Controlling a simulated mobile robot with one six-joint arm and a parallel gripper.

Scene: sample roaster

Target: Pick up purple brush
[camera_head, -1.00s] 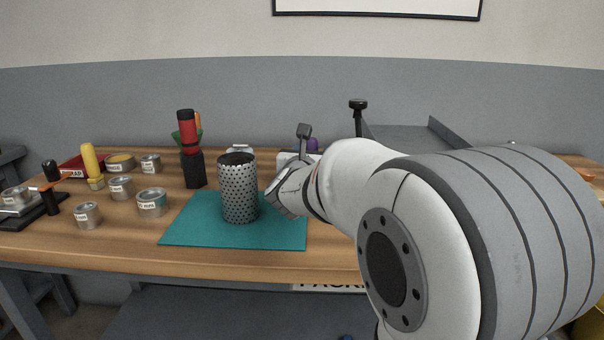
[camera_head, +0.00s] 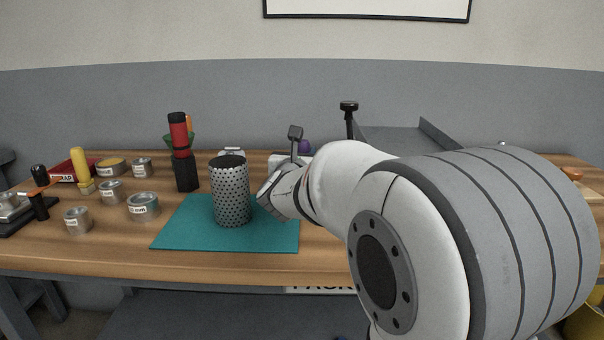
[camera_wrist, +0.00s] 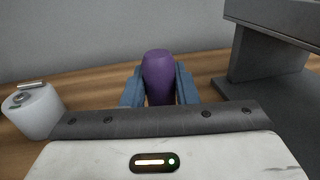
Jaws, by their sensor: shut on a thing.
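The purple brush (camera_wrist: 159,78) stands upright between the two blue-grey fingers of my gripper (camera_wrist: 160,88) in the wrist view. The fingers press on it from both sides. Its lower part is hidden by my gripper body. In the head view only a bit of the purple brush (camera_head: 305,146) shows behind my arm, and the fingertips are hidden there. I cannot tell whether the brush still touches the table.
A perforated metal cylinder (camera_head: 231,192) stands on a teal mat (camera_head: 185,236), close left of my wrist. Several tins, a yellow-handled brush (camera_head: 81,168) and a red-and-black grinder (camera_head: 182,150) stand further left. A grey machine (camera_wrist: 275,50) is right of the brush, a white canister (camera_wrist: 35,108) left.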

